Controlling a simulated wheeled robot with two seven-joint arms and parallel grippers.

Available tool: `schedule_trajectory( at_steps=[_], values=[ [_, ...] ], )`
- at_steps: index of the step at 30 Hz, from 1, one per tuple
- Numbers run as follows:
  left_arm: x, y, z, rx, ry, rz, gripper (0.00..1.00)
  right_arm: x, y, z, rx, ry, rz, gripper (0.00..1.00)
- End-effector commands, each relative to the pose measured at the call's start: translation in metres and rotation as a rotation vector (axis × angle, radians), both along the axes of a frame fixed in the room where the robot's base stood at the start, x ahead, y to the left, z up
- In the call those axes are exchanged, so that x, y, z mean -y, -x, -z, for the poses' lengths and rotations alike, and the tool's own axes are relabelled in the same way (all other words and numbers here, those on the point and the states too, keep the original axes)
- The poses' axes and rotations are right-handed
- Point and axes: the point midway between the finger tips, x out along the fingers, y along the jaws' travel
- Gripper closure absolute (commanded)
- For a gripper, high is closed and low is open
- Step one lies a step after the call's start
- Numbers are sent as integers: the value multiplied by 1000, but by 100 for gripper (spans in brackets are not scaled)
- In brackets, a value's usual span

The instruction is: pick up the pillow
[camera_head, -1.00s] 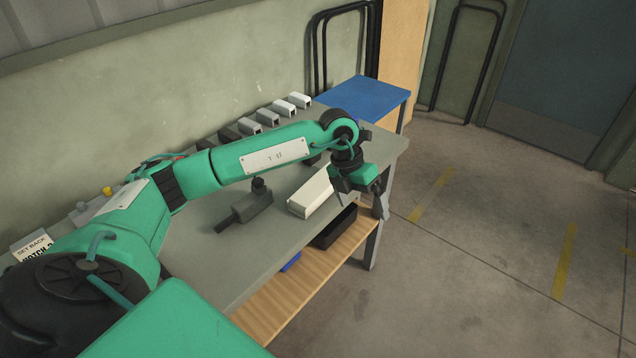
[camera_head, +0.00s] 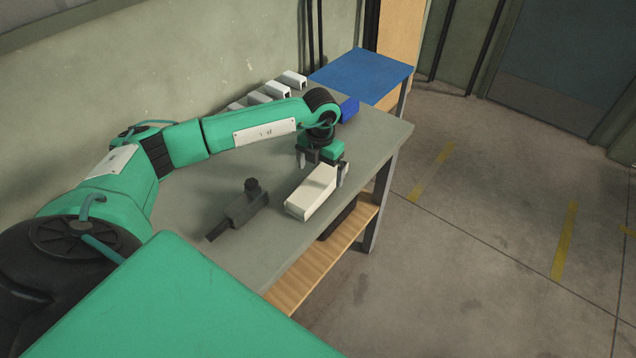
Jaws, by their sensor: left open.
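A cream-white oblong block (camera_head: 308,199), which I take for the pillow, lies on the grey workbench (camera_head: 235,280) near its front edge. My left gripper (camera_head: 321,174) is above the block's far end, pointing down. It is open, with one finger to each side of that end. I cannot tell whether the fingers touch the block. The gripper's body hides part of the far end. My right gripper is not in view.
A dark grey tool-like part (camera_head: 243,207) lies left of the block. Several white box-shaped pieces (camera_head: 276,90) line the wall side, and a small blue box (camera_head: 349,109) sits behind my wrist. A blue-topped table (camera_head: 362,72) adjoins. A wooden shelf (camera_head: 310,277) is below. Floor at right is clear.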

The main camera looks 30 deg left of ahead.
Motion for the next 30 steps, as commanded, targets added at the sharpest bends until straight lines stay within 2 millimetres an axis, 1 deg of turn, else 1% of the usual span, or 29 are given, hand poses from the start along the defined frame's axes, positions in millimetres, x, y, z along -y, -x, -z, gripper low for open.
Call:
schedule_trajectory(
  at_steps=[1, 3, 5, 7, 9, 12, 15, 20, 21, 23, 24, 28, 30],
  values=[
    [0, 0, 2, -1, 0, 0, 0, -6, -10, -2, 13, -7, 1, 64],
    [-1, 0, 7, -3, 0, -1, 0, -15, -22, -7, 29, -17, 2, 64],
    [-2, -1, 14, -3, 1, -2, 0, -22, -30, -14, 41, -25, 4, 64],
    [-3, -2, 25, -4, 1, -1, 0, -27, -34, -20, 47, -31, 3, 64],
    [-4, -3, 36, -3, 1, -1, 0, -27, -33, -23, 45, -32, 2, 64],
    [-4, -3, 48, -2, 2, -1, 0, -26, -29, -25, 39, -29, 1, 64],
    [-4, -4, 53, 1, 2, 0, 0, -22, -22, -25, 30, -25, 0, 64],
    [-4, -4, 54, 2, 2, 0, 0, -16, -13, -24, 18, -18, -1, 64],
    [-4, -4, 54, 2, 2, 0, 2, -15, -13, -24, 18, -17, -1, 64],
    [-4, -4, 54, 2, 2, 0, 14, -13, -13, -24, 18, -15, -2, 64],
    [-4, -4, 54, 2, 2, 0, 22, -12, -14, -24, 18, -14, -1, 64],
    [-4, -4, 53, 2, 2, 0, 47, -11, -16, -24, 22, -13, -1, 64],
    [-4, -4, 53, 2, 2, 0, 48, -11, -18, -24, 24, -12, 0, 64]
  ],
)
